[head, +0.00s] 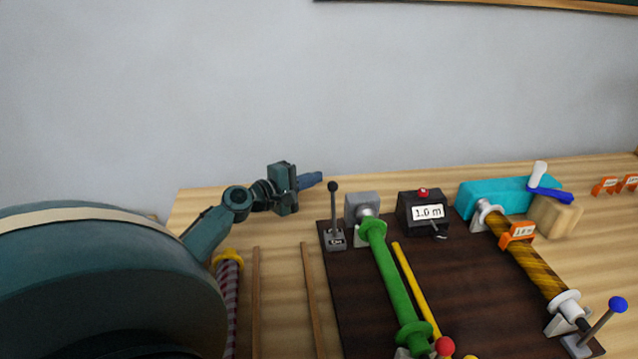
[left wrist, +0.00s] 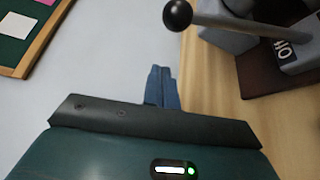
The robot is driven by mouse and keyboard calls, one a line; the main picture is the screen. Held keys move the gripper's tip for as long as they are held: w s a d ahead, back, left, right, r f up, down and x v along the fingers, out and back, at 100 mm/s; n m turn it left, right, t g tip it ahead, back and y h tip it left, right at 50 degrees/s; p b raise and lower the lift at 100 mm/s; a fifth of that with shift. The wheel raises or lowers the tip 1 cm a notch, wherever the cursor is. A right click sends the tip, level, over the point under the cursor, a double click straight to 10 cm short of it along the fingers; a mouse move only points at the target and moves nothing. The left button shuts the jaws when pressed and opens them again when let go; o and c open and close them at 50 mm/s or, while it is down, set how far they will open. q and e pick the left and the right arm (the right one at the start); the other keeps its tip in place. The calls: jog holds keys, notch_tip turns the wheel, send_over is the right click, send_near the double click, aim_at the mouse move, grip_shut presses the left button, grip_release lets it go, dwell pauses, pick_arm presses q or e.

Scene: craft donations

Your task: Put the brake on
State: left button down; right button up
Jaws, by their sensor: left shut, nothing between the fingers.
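A lever with a black ball knob (head: 333,187) stands about upright on a small grey base (head: 335,240) with a label, at the left end of the dark board. In the left wrist view, its knob (left wrist: 178,14) is at the top right. A second lever with a blue knob (head: 617,305) leans to the right at the board's right front. I cannot tell from the pictures which lever is the brake. My left gripper (head: 312,180) is shut and empty, left of the black knob and apart from it. Its blue fingers (left wrist: 162,88) show in the left wrist view. My right gripper is out of view.
A green roller (head: 388,275), a yellow rod (head: 415,280) and a black box reading 1.0 m (head: 424,212) are on the dark board (head: 470,285). A gold roll (head: 530,265) and a cyan block (head: 490,200) are further right. The wall is close behind the table.

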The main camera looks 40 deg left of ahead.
aim_at(333, 211)
pick_arm(q)
jog(key=d, duration=0.1)
jog(key=d+p, duration=0.1)
jog(key=s+d+p, duration=0.1)
jog(key=shift+s+d+r, duration=0.1)
jog(key=shift+d+r, duration=0.2)
jog(key=shift+r, duration=0.05)
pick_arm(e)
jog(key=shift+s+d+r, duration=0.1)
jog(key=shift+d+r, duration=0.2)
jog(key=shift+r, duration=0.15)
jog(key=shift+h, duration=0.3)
